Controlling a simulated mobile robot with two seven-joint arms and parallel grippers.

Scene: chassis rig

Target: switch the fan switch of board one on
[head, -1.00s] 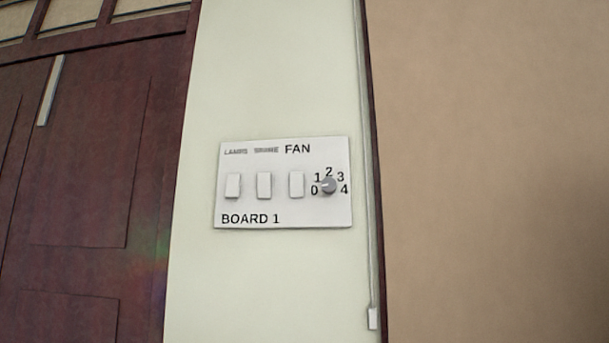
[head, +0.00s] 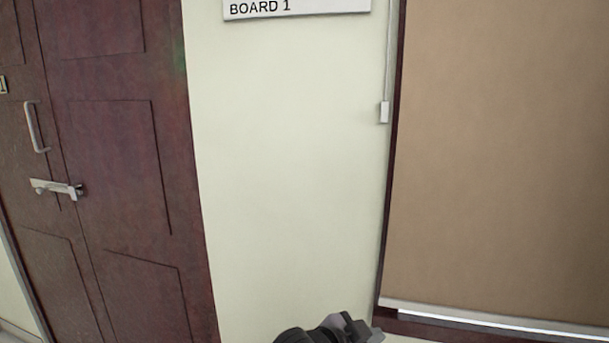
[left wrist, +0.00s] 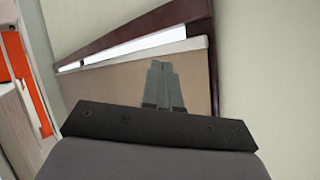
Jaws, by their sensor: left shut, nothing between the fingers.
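Board one (head: 297,8) is at the top edge of the head view; only its lower strip with the "BOARD 1" lettering shows. Its fan switch is out of the picture. My left gripper (head: 358,327) is at the bottom of the head view, well below the board and apart from it. In the left wrist view its two fingers (left wrist: 163,85) lie together, shut and empty. The board does not show in the left wrist view. My right gripper is not in view.
A dark red door (head: 120,170) with a handle and a latch (head: 56,188) stands at the left. A tan blind (head: 500,160) in a dark frame fills the right. A thin cord with a white end piece (head: 384,112) hangs beside it. The pale wall (head: 290,170) between is bare.

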